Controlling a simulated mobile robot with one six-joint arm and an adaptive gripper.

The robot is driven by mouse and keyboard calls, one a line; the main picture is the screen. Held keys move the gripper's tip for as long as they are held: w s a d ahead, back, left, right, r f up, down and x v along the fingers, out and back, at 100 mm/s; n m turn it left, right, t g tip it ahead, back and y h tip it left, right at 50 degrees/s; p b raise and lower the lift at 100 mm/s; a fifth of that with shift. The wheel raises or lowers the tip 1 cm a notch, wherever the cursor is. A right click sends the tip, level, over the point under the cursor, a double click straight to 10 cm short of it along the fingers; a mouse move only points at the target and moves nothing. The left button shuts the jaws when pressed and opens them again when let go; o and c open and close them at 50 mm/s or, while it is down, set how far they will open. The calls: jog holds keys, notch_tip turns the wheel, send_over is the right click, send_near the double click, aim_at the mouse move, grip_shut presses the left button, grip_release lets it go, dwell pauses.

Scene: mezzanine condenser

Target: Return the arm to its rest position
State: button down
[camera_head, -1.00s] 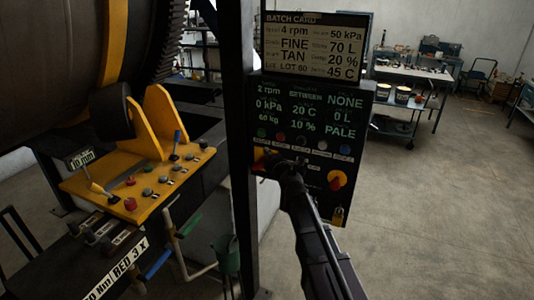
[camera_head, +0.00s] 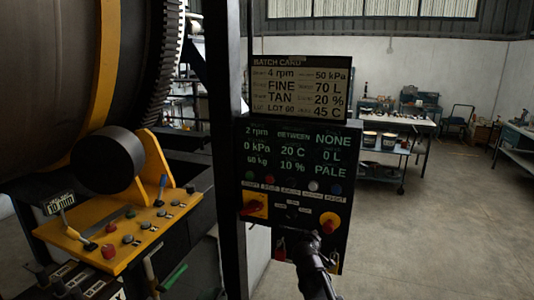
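My gripper (camera_head: 307,240) is at the lower edge of the black control panel (camera_head: 345,215), with my dark arm reaching up from the bottom of the picture. It is small and dark against the panel, so I cannot see whether its fingers are open or shut. I cannot tell whether it touches the panel. A red knob on a yellow plate (camera_head: 254,205) shows uncovered at the panel's left, and another red knob on a yellow disc (camera_head: 329,222) at its right.
A black post (camera_head: 226,130) stands left of the panel. The batch card (camera_head: 300,88) is above it. A yellow lever console (camera_head: 125,232) and a large drum (camera_head: 50,70) are at left. A workbench (camera_head: 390,122) stands behind. Open floor lies to the right.

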jog(key=s+d+f+m+g+b, duration=0.4)
jog(key=s+f+m+g, duration=0.3)
jog(key=s+f, duration=0.6)
jog(key=s+a+f+g+y+b, duration=0.3)
jog(key=s+f+g, duration=0.3)
jog(key=s, duration=0.6)
jog(key=shift+f+g+y+b, duration=0.3)
jog(key=shift+f+y, duration=0.4)
jog(key=shift+f, duration=0.25)
